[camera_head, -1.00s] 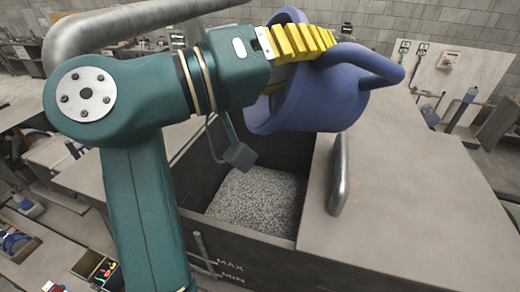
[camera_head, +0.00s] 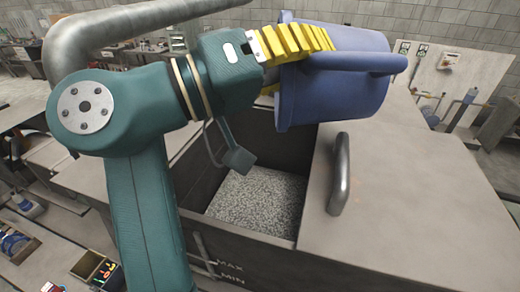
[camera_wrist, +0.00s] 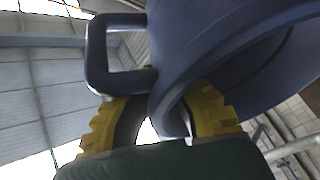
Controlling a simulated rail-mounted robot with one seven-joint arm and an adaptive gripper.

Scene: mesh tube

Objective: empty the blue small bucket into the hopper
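The blue small bucket (camera_head: 345,95) is held in the air above the hopper (camera_head: 265,254). It lies on its side, with its rim toward the left and its handle facing the head camera. My gripper (camera_head: 297,45), with yellow fingers, is shut on the bucket near its rim. In the wrist view, the bucket (camera_wrist: 215,45) wall passes between the yellow fingers of my gripper (camera_wrist: 160,120). The hopper holds grey granules (camera_head: 258,203); MAX and MIN marks show on its front. The bucket's inside is mostly hidden, and I see no material falling.
A grey cover (camera_head: 415,190) with an upright metal handle (camera_head: 340,175) lies right of the hopper opening, below the bucket. A tray of small coloured items (camera_head: 97,268) is at lower left. A notice board (camera_head: 440,75) stands against the back wall.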

